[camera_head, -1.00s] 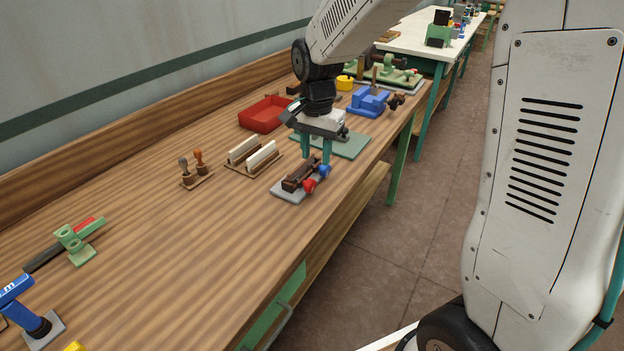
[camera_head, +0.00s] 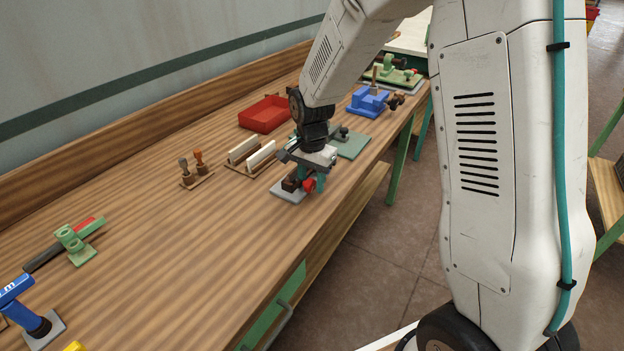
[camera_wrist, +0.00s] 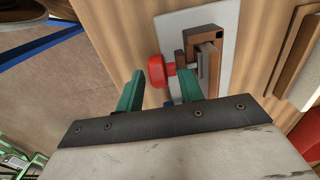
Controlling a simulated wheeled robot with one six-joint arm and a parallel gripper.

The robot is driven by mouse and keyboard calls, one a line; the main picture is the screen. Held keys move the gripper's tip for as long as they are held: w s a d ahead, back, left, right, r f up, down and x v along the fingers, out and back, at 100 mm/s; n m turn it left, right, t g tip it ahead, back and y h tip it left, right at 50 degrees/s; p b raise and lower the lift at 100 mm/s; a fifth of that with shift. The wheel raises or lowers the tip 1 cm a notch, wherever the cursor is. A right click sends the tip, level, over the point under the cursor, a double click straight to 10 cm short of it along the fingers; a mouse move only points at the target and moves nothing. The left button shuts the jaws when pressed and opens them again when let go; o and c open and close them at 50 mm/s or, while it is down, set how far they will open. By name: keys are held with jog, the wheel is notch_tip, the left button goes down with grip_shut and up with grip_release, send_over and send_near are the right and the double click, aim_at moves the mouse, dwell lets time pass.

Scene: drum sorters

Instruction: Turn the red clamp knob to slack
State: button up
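The red clamp knob (camera_head: 309,185) sits on the front side of a small brown clamp (camera_head: 290,184) on a grey plate (camera_head: 284,193), near the bench's front edge. My gripper (camera_head: 315,178) is low over this clamp. In the wrist view the red knob (camera_wrist: 157,70) shows between and just beyond the tips of the two teal fingers of my gripper (camera_wrist: 162,77). The fingers stand apart, with the knob close to the left one; I cannot tell whether they touch it. The clamp's brown body (camera_wrist: 207,62) is right of the knob.
Behind the clamp are a holder with white blocks (camera_head: 262,156), stamps (camera_head: 198,157) and a red tray (camera_head: 266,113). A green plate (camera_head: 352,146) and a blue fixture (camera_head: 368,102) lie further along.

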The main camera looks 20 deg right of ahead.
jog(key=shift+c, duration=0.4)
grip_shut()
jog(key=shift+s+a+h, duration=0.1)
jog(key=shift+h, duration=0.2)
jog(key=shift+a+t+h, duration=0.2)
jog(key=shift+t+h, duration=0.5)
jog(key=shift+t, duration=0.1)
jog(key=t+h, duration=0.2)
jog(key=h, duration=0.1)
jog(key=shift+s+a, duration=0.2)
jog(key=t+h, duration=0.2)
jog(key=shift+s+a+h, duration=0.1)
jog(key=shift+a+h, duration=0.1)
jog(key=shift+h, duration=0.1)
jog(key=shift+a+t+h, duration=0.15)
jog(key=shift+t+h, duration=0.65)
jog(key=shift+h, duration=0.2)
